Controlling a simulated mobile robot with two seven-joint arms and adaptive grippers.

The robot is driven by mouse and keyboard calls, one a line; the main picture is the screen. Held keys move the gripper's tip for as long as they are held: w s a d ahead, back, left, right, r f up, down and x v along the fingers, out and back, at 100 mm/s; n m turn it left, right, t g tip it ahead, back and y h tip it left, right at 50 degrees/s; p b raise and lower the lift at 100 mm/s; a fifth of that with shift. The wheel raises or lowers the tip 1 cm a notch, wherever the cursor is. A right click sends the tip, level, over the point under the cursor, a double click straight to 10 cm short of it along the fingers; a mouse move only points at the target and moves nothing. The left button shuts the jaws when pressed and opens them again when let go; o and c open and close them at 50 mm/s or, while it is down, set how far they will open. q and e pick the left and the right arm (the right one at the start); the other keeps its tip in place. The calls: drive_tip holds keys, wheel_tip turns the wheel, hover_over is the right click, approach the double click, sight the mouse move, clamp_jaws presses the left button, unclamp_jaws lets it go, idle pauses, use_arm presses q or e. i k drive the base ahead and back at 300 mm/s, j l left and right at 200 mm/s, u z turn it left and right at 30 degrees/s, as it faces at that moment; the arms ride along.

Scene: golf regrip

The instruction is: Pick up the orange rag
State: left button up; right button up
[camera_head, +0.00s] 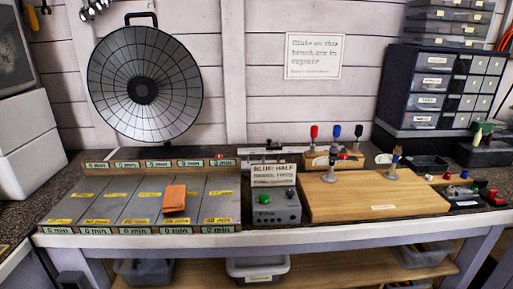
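The orange rag (175,199) lies folded on a grey panel (144,204) on the left half of the bench. It sits right of the panel's middle, among yellow labels. Nothing touches the rag from above. Neither of my grippers shows in the head view.
A grey control box (273,207) with a green knob stands right of the panel, with a small sign above it. A wooden board (375,193) fills the right. Drawers (440,85) and small tools stand at the back right.

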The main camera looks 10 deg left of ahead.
sight(175, 197)
drive_tip(key=l+u, duration=0.1)
drive_tip(key=u, duration=0.35)
drive_tip(key=k+u, duration=0.1)
drive_tip(key=u, duration=0.3)
drive_tip(key=l+u, duration=0.1)
drive_tip(key=u, duration=0.35)
